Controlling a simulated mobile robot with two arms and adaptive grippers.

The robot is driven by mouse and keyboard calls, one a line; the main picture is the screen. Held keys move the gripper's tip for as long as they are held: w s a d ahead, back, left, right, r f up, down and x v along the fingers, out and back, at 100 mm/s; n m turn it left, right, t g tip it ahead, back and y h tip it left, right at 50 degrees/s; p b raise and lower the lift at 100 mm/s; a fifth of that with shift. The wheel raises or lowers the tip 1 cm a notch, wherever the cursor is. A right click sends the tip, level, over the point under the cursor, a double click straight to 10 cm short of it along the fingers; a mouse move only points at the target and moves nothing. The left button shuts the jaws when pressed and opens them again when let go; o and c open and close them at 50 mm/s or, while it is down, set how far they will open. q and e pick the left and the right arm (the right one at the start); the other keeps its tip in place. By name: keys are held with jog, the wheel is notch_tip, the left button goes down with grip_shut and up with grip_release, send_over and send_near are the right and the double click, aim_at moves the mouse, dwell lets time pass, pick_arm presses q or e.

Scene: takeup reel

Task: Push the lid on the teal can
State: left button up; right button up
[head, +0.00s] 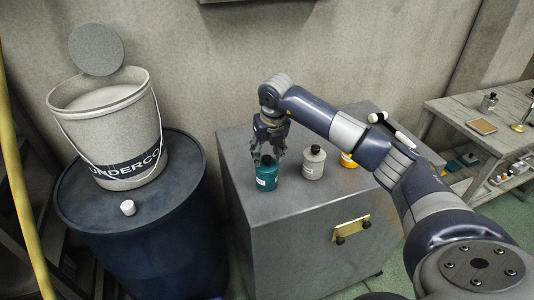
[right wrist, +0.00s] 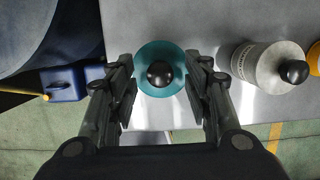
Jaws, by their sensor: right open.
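The teal can (head: 266,178) stands upright near the left edge of the grey cabinet top. In the right wrist view, the teal can (right wrist: 148,85) is seen from above, with a round black lid (right wrist: 160,74) over the middle of its top. How firmly the lid sits cannot be told. My right gripper (head: 268,157) is directly above the teal can, pointing down. In the right wrist view my right gripper (right wrist: 164,90) is open, one finger on each side of the can's top, with nothing held. My left gripper is not in view.
A grey can (head: 313,164) and a yellow can (head: 348,160) stand to the right on the cabinet (head: 310,208). A blue barrel (head: 90,210) at left bears a bucket (head: 110,150) and a small white cylinder (head: 128,208). A side table (head: 450,106) stands at far right.

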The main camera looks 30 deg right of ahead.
jog(key=shift+p+v, duration=1.05)
jog(key=shift+v, duration=0.9)
jog(key=shift+s+r, duration=0.1)
jog(key=shift+r, duration=0.4)
jog(key=v, duration=1.1)
jog(key=shift+a, duration=0.1)
